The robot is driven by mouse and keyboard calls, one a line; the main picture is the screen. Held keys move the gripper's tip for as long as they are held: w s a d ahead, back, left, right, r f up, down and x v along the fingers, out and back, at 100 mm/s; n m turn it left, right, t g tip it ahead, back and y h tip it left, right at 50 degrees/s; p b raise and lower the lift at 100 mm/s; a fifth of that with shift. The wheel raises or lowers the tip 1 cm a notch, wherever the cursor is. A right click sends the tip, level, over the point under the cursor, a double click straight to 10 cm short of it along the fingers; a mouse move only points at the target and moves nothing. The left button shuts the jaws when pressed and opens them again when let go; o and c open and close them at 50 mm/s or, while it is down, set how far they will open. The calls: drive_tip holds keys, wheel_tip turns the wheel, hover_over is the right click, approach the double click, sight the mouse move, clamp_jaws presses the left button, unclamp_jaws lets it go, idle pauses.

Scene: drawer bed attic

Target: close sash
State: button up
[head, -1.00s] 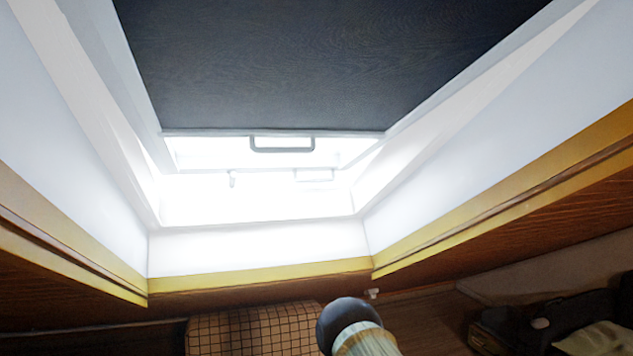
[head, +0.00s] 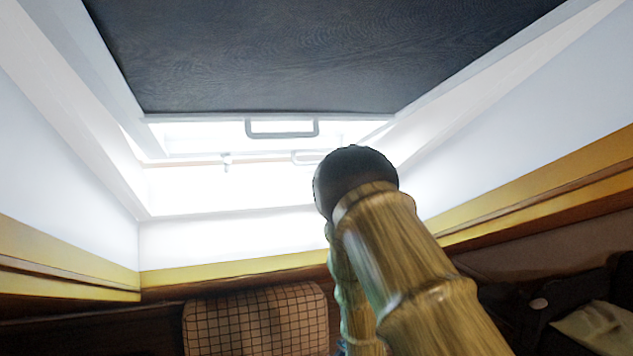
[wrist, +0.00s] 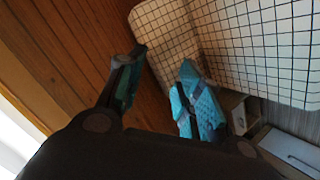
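The roof window's sash (head: 158,137) is in the upper middle of the head view, set in a white-lined recess. A dark panel (head: 300,60) fills most of its opening. A grey bar handle (head: 282,133) hangs at the panel's lower edge, above a very bright strip. Glare hides whether the sash stands open and by how much. My gripper (wrist: 163,62) is open and empty in the wrist view, its two fingers apart. It faces down towards the room, away from the sash, which is not clearly seen in that view. My gripper is not seen clearly in the head view.
The white side walls of the recess and its yellow lower edge (head: 235,273) bound the window. Below are a checked cushion (head: 255,318) and dark furniture at the right. The wrist view shows a checked surface (wrist: 260,45) and a wooden wall (wrist: 70,60).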

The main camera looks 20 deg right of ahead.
drive_tip(key=w+r+n+t+y+p, duration=0.1)
drive_tip(key=w+r+n+t, duration=0.3)
drive_tip(key=r, duration=1.2)
drive_tip(key=w+r+n+t+p, duration=0.15)
drive_tip(key=w+r, duration=0.55)
drive_tip(key=r, duration=0.9)
drive_tip(key=w+r+n+t+y, duration=0.1)
drive_tip(key=w+r+n+t, duration=0.3)
drive_tip(key=r, duration=1.3)
drive_tip(key=shift+m+g, duration=0.35)
drive_tip(key=shift+g, duration=0.2)
drive_tip(key=p+x, duration=0.1)
drive_tip(key=x, duration=0.2)
drive_tip(key=p+x, duration=0.1)
drive_tip(key=x, duration=0.3)
drive_tip(key=d+p+x, duration=0.1)
drive_tip(key=p+x, duration=0.1)
drive_tip(key=x, duration=0.2)
drive_tip(key=shift+f, duration=0.4)
drive_tip(key=c, duration=0.8)
clamp_jaws()
drive_tip(key=shift+f, duration=0.1)
